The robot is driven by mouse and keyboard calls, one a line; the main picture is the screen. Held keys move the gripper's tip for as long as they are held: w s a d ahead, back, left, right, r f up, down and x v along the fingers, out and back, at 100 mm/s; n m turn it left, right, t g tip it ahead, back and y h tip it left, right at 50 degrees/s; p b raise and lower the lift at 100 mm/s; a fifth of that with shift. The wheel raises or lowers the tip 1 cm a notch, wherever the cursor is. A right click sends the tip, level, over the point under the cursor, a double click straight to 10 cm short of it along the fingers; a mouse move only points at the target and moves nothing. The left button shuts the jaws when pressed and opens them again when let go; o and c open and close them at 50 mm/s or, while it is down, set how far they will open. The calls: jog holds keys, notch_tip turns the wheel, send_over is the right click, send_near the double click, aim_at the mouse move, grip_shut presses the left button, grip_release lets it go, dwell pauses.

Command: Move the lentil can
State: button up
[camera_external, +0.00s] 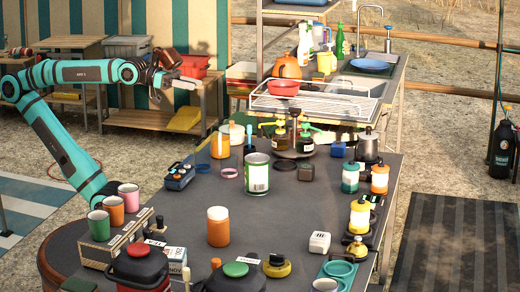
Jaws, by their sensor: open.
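A large tin can (257,174) with a green and white label stands upright near the middle of the dark table. Its lettering is too small to read, so I cannot confirm that it is the lentil can. My teal arm reaches in from the left. My gripper (188,80) is open, at the upper left in the picture, in front of a red bin and well apart from the can. Nothing shows clearly between its fingers.
An orange jar (218,227) stands in front of the can. A blue device (179,176) is to its left, and a round tray (292,154) with bottles is behind it. Lanterns and canisters line the right edge. Bare tabletop (290,215) lies right of the orange jar.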

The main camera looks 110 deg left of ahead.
jog(key=w+n+g, duration=0.1)
jog(key=w, duration=0.1)
jog(key=w+f+n+g, duration=0.1)
jog(key=w, duration=0.1)
jog(key=w+n+g, duration=0.1)
jog(key=w, duration=0.1)
jog(key=shift+w+a+f, duration=0.1)
jog(key=shift+f, duration=0.3)
grip_shut()
jog(key=w+a+f+n+g, duration=0.1)
jog(key=w+f+n+g, duration=0.55)
jog(key=w, duration=0.25)
jog(key=w+f+n+g, duration=0.5)
jog(key=w+n+g, duration=0.2)
jog(key=w, duration=0.3)
jog(key=f, duration=0.9)
jog(key=shift+s+f, duration=0.25)
jog(key=shift+f, duration=0.1)
jog(key=d, duration=0.2)
jog(key=shift+d+f, duration=0.25)
jog(key=shift+d, duration=0.75)
